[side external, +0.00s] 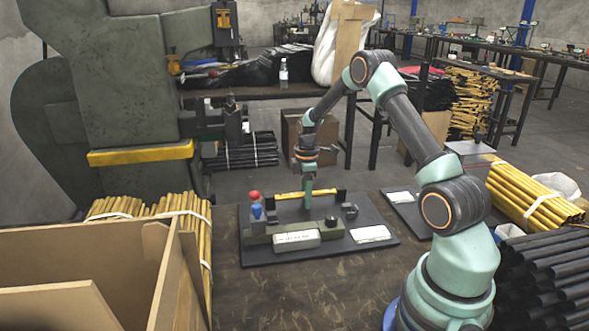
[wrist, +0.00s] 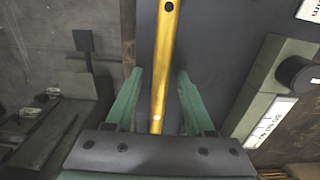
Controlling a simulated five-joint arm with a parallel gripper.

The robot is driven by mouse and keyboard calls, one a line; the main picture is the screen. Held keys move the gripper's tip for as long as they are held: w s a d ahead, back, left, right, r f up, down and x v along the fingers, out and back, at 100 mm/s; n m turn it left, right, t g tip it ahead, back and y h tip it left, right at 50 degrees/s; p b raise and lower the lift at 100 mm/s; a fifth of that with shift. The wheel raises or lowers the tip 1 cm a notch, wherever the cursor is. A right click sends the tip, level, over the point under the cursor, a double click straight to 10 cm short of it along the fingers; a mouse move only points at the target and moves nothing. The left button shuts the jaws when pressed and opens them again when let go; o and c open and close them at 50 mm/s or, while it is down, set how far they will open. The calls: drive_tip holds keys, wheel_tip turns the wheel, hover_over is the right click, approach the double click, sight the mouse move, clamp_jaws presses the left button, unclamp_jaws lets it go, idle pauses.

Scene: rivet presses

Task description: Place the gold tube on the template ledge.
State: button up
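The gold tube (side external: 292,195) lies level across the back part of a dark template board (side external: 262,259) in the side view. In the wrist view the tube (wrist: 165,60) runs lengthwise between my two fingers. My gripper (wrist: 158,95) is open, with a gap on each side of the tube. In the side view my gripper (side external: 308,191) points down at the tube's middle and hides part of it. A grey-green raised bar (side external: 262,238), possibly the ledge, stands in front of the tube; it also shows in the wrist view (wrist: 262,85). I cannot tell what the tube's underside rests on.
A red-topped button (side external: 254,196), a blue one (side external: 257,211) and black knobs (side external: 350,211) stand on the board. A wooden bin (side external: 85,260) is at the left front. A large press (side external: 130,90) is behind it. Black tubes (side external: 550,275) are stacked at right.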

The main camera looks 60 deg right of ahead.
wheel_tip(320, 180, up, 12)
drive_tip(key=a+r+m+t, duration=0.1)
drive_tip(key=a+r+m, duration=0.1)
drive_tip(key=a+r, duration=0.45)
drive_tip(key=s+a+r+m+t, duration=0.2)
drive_tip(key=s+a+m, duration=0.1)
drive_tip(key=s+a, duration=0.4)
drive_tip(key=s+a+r+m+t, duration=0.2)
drive_tip(key=s+a, duration=0.4)
drive_tip(key=a, duration=0.5)
drive_tip(key=shift+s+a+r+m+t, duration=0.35)
drive_tip(key=shift+r+m, duration=0.15)
drive_tip(key=shift+m, duration=0.5)
